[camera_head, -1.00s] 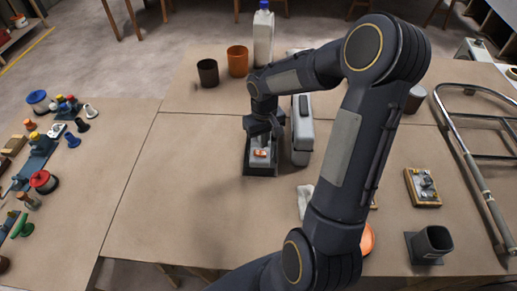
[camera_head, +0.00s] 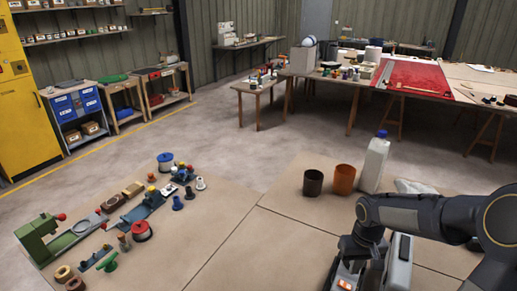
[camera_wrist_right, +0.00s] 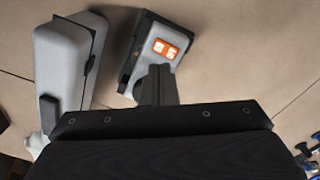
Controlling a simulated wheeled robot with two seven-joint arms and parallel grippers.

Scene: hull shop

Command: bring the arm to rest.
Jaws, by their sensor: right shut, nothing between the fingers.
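My right arm comes in at the lower right of the head view, with its right gripper (camera_head: 352,264) pointing down. In the right wrist view the right gripper (camera_wrist_right: 158,88) is shut, with nothing between its fingers. Just beyond the fingertips is a small grey device with an orange switch or label (camera_wrist_right: 150,52); whether they touch it, I cannot tell. The device (camera_head: 344,284) is cut off by the bottom edge of the head view. My left gripper is not in view.
A grey case (camera_head: 401,262) stands close beside the gripper; it fills the left of the wrist view (camera_wrist_right: 62,62). A brown cup (camera_head: 313,183), an orange cup (camera_head: 344,180) and a white bottle (camera_head: 374,163) stand behind. The tabletop between is clear.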

